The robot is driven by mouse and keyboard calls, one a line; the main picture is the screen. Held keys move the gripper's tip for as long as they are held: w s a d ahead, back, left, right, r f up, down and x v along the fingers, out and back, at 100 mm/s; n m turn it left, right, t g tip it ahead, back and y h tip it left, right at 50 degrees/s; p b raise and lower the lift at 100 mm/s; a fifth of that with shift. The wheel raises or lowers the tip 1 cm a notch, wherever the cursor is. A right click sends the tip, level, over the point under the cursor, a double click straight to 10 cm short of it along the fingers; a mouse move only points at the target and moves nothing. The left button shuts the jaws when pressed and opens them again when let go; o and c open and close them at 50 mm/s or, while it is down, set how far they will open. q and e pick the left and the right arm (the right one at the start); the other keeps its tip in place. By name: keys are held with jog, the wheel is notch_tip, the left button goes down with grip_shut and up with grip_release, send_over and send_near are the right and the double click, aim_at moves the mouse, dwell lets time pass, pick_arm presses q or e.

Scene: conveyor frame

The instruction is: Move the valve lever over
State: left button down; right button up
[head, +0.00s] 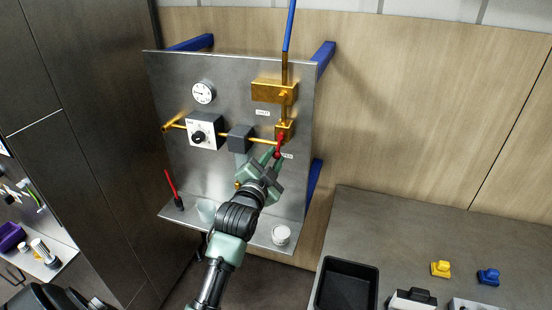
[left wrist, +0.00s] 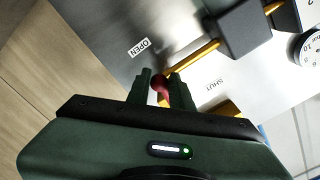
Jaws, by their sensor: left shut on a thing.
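The valve lever has a red handle (head: 280,145) and hangs down from the brass valve body (head: 285,130) on the right side of the metal panel. My left gripper (head: 272,155) is at the handle's lower end. In the left wrist view the red end of the lever (left wrist: 161,84) sits between my two green fingers, which are shut on it. The OPEN label (left wrist: 139,47) lies beyond the fingers on the left there. The SHUT label (left wrist: 217,86) is to the right. My right gripper is not in view.
The metal panel (head: 170,80) carries a gauge (head: 203,92), a dial box (head: 204,131) and a dark pipe box (head: 240,138). A white cup-like item (head: 281,235) stands on its lower ledge. A grey counter (head: 400,230) with a black bin (head: 346,285) is at right.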

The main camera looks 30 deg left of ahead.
pick_arm(q)
jog(key=shift+a+r, duration=0.2)
jog(key=shift+r, duration=0.05)
jog(key=shift+r, duration=0.1)
jog(key=shift+s+a+r+p, duration=0.15)
jog(key=shift+a+p, duration=0.1)
jog(key=shift+a, duration=0.15)
jog(key=shift+s+a+r+p, duration=0.15)
jog(key=shift+a+p, duration=0.1)
jog(key=shift+a, duration=0.15)
